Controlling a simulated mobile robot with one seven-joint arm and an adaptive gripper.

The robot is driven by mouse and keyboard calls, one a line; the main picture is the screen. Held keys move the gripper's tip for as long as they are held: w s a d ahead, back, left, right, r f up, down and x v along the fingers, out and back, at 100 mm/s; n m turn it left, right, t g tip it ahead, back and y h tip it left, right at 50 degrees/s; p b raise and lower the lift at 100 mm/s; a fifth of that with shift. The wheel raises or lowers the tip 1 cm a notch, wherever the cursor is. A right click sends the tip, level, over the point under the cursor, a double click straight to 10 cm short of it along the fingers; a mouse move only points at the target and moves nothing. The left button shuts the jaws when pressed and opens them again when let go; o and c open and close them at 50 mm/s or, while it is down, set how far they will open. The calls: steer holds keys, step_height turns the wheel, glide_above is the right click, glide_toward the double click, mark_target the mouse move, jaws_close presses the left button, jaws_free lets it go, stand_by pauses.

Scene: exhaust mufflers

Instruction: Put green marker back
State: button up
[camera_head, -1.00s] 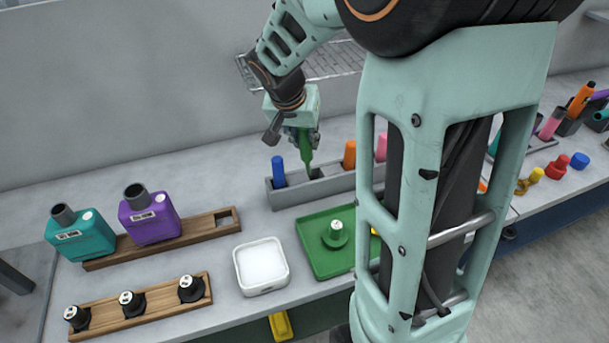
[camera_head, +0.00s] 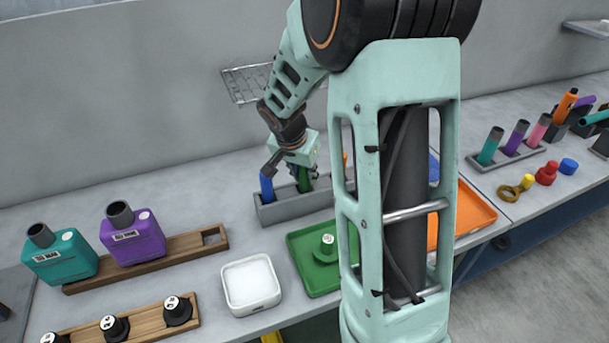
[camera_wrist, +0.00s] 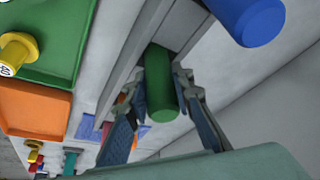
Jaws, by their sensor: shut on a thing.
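The green marker (camera_head: 304,180) stands upright at the grey marker holder (camera_head: 290,207), with its lower end down in a slot. My gripper (camera_head: 303,172) is shut on its upper part. In the wrist view the green marker (camera_wrist: 160,85) sits between my two fingers (camera_wrist: 160,95), with the holder's wall (camera_wrist: 125,62) beside it. How deep the marker sits is hidden. The blue marker (camera_head: 267,186) stands in the same holder, just left of my gripper; it also shows in the wrist view (camera_wrist: 250,18).
A green tray (camera_head: 300,258) with a green part lies in front of the holder. A white dish (camera_head: 251,284) is left of it. Teal (camera_head: 60,256) and purple (camera_head: 133,238) bottles stand on a wooden rack. My arm hides the holder's right part.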

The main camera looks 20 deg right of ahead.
steer(key=shift+f, duration=0.15)
steer(key=o, duration=1.1)
steer(key=shift+c, duration=0.2)
steer(key=shift+r, duration=0.25)
steer(key=v, duration=1.2)
